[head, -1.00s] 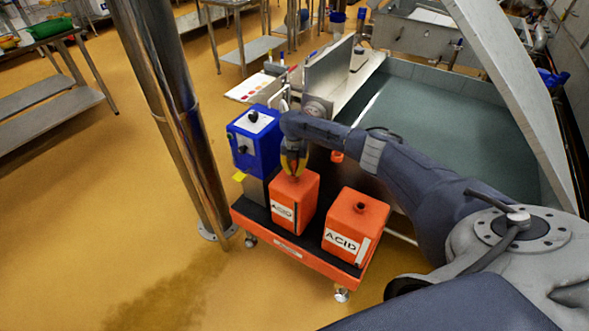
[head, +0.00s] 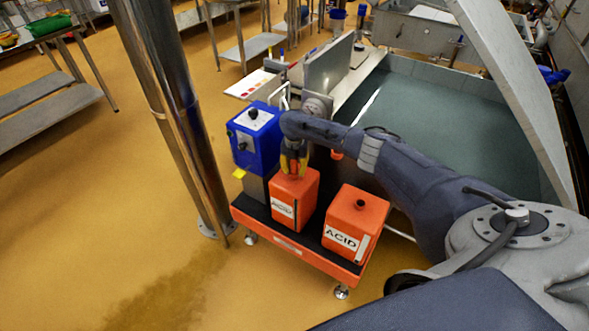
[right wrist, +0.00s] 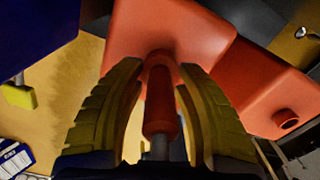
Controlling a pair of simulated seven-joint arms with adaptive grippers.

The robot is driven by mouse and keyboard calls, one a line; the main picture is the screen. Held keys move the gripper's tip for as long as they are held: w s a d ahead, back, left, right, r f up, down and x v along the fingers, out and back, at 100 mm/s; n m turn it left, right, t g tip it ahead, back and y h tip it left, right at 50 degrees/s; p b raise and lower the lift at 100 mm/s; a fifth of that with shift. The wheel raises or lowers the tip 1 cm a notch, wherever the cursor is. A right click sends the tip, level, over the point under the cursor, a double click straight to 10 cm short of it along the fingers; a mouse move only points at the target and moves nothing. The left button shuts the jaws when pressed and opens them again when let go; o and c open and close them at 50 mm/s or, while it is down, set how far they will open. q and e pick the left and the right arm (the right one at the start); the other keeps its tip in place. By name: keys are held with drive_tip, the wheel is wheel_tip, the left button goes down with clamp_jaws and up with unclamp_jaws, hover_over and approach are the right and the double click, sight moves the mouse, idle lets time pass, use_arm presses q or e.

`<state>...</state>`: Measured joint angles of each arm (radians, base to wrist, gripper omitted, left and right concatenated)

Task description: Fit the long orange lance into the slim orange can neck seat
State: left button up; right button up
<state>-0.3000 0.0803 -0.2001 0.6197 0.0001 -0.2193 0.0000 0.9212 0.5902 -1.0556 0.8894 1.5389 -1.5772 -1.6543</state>
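The slim orange can (head: 296,196), labelled ACID, stands on the cart beneath my right gripper (head: 294,172). In the right wrist view its orange top (right wrist: 190,28) lies beyond the fingertips. The orange lance (right wrist: 160,100) stands between the two yellow fingers of my right gripper (right wrist: 160,75), with a grey rod at its near end. Its far end meets the can's neck; how deep it sits is hidden. Gaps show between the fingers and the lance, so the gripper is open around it. My left gripper is not in view.
A wider orange ACID can (head: 354,228) with a dark neck stands to the right on the orange cart (head: 290,246). A blue box unit (head: 255,135) is close on the left. A steel column (head: 170,110) stands further left. A large grey-green basin (head: 440,120) lies behind.

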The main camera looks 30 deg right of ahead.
drive_tip(key=shift+r, duration=0.1)
wheel_tip(320, 180, up, 12)
drive_tip(key=shift+f, duration=0.1)
idle(0.4)
idle(0.7)
